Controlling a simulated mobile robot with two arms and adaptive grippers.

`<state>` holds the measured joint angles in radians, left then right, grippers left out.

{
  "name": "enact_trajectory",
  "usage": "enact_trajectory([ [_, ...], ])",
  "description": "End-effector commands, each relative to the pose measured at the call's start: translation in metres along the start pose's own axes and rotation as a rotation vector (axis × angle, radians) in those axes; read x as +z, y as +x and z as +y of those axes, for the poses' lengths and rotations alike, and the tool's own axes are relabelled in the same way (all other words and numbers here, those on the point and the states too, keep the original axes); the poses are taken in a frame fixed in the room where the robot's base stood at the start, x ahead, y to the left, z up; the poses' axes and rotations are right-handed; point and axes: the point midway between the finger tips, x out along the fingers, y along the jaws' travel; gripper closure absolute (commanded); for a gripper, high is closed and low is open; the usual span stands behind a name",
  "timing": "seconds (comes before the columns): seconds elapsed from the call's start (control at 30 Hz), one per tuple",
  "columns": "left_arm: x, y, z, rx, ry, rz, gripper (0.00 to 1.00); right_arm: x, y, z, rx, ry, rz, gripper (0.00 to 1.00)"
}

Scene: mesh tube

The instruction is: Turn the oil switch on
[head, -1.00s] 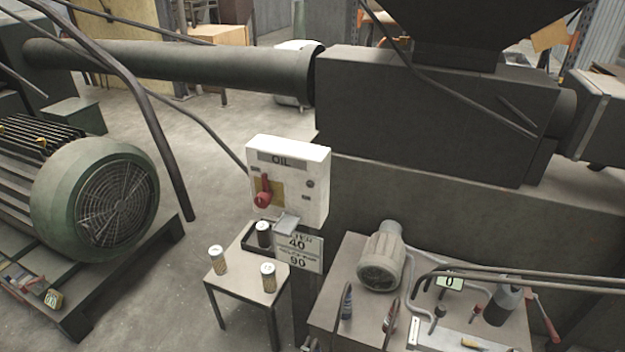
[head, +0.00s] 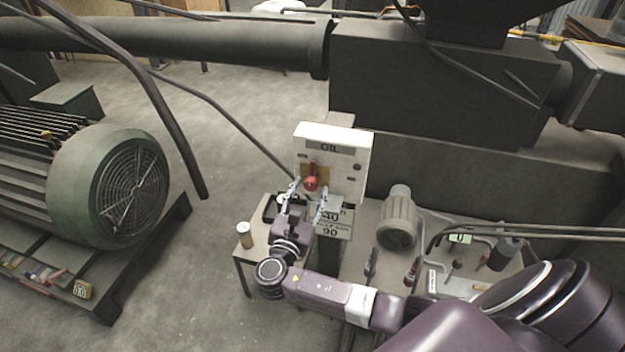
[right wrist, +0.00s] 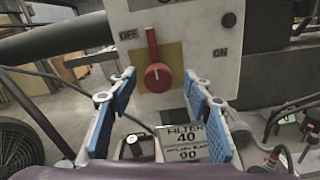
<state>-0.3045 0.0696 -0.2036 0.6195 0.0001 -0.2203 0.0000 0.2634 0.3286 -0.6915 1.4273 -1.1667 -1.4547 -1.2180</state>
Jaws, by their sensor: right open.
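The white oil box (head: 360,150), labelled OIL, stands upright at the middle of the head view. Its red switch (head: 311,183) is on the front; in the right wrist view the red switch (right wrist: 157,75) has its handle pointing up and slightly left, between the OFF mark (right wrist: 128,35) at left and the ON mark (right wrist: 220,52) at right. My right gripper (head: 307,195) is open in front of the box. In the right wrist view its blue-padded fingers (right wrist: 158,88) stand either side of the switch, with no clear contact. My left gripper is out of view.
A sign reading 40 and 90 (head: 330,232) hangs below the box. A small table with a can (head: 245,234) stands left of my arm. A grey motor (head: 397,222) stands on a bench at right. A large green motor (head: 105,185) is at left, with bare floor between.

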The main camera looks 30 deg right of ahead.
Motion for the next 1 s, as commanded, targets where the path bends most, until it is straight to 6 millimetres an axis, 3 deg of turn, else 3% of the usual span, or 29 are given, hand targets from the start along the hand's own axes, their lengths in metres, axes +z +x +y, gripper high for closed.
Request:
enact_trajectory([
  [0.2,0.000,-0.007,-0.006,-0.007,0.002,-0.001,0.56,0.001,0.029,0.000,0.000,-0.002,0.001,0.54],
  [0.57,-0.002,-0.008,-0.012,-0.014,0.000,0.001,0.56,-0.001,0.035,-0.001,-0.001,0.001,0.003,0.54],
  [0.93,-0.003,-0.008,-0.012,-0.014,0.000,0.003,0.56,-0.001,0.035,-0.001,0.000,0.001,0.004,0.94],
  [1.0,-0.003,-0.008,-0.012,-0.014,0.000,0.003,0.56,-0.001,0.035,-0.001,0.000,0.001,0.004,0.97],
])
